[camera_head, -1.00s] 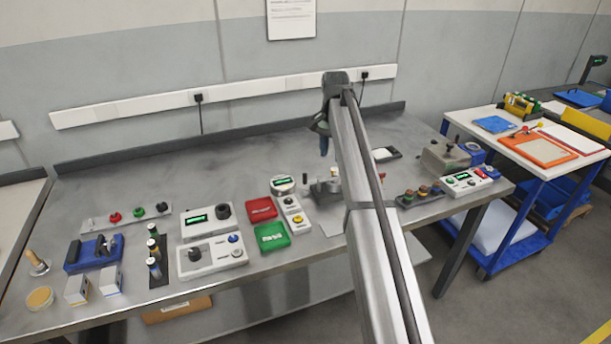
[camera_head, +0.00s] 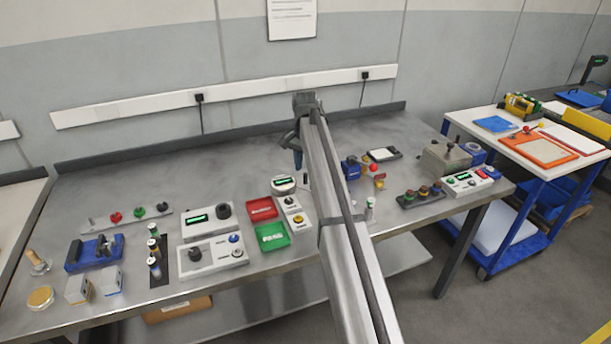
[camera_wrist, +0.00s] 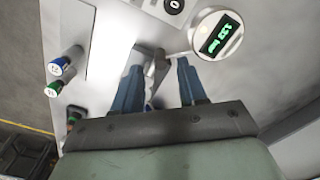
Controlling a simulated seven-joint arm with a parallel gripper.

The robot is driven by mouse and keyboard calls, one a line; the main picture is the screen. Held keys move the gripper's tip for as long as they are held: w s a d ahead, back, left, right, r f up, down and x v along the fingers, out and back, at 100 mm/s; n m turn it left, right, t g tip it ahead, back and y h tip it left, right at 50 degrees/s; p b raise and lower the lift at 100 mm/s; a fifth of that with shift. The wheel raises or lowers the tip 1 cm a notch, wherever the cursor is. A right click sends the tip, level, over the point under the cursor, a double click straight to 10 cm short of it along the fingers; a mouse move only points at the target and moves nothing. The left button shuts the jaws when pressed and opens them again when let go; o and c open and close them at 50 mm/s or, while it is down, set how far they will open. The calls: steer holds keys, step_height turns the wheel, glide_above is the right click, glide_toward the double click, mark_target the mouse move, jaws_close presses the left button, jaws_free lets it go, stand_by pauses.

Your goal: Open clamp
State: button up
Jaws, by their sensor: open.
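My gripper (camera_head: 298,158) is above the middle of the bench, beside the round gauge (camera_head: 283,184). In the wrist view my gripper (camera_wrist: 156,72) is open, with its two blue fingers apart. A grey metal lever-like part (camera_wrist: 157,66), which looks like the clamp, shows between and beyond the fingertips, near the round gauge with its green display (camera_wrist: 217,36). I cannot tell whether a finger touches it. In the head view my arm hides most of that spot.
Small blue- and green-capped vials (camera_wrist: 60,66) stand to the left in the wrist view. Red (camera_head: 262,208) and green (camera_head: 271,236) trays lie left of my arm. A blue vise-like fixture (camera_head: 94,252) is at the far left. The back of the bench is clear.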

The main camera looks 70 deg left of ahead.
mark_target(305, 174)
steer(key=shift+f, duration=1.95)
steer(key=shift+c, duration=0.3)
